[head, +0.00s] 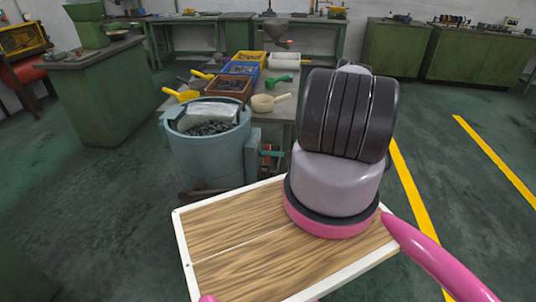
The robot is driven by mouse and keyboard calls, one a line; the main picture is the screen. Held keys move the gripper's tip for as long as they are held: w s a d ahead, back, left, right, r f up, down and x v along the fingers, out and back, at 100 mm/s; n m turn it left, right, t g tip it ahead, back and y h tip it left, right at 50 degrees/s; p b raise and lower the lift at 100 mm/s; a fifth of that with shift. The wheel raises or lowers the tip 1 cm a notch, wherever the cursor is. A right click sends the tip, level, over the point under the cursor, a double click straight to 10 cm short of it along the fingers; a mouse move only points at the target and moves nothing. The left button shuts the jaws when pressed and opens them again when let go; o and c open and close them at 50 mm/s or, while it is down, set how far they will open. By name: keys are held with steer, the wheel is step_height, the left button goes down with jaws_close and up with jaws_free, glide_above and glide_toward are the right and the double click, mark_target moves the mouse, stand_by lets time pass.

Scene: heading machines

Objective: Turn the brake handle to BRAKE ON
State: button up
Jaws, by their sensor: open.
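No brake handle and no BRAKE ON marking can be made out in the head view. A small blue-green fitting with red and dark parts (269,155) sits just right of the blue drum; it is too small to tell what it is. My arm's thick grey and black links stand at the right of centre and hide what lies behind them. My gripper is not in view.
A blue drum (211,160) of metal pieces stands ahead. Behind it, a bench holds a yellow bin (250,56), a blue bin (240,69), a brown bin (229,86) and scoops. A green cabinet (103,108) stands left. Floor with yellow lines (497,160) is clear at right.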

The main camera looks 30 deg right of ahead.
steer(key=shift+w+a, duration=0.1)
steer(key=shift+a, duration=0.05)
jaws_close()
steer(key=shift+n, duration=0.4)
steer(key=n, duration=0.5)
steer(key=shift+r+n, duration=0.1)
steer(key=shift+n, duration=0.2)
steer(key=n, duration=0.6)
steer(key=shift+s+a, duration=0.15)
steer(key=shift+s, duration=0.15)
steer(key=shift+n, duration=0.4)
jaws_free()
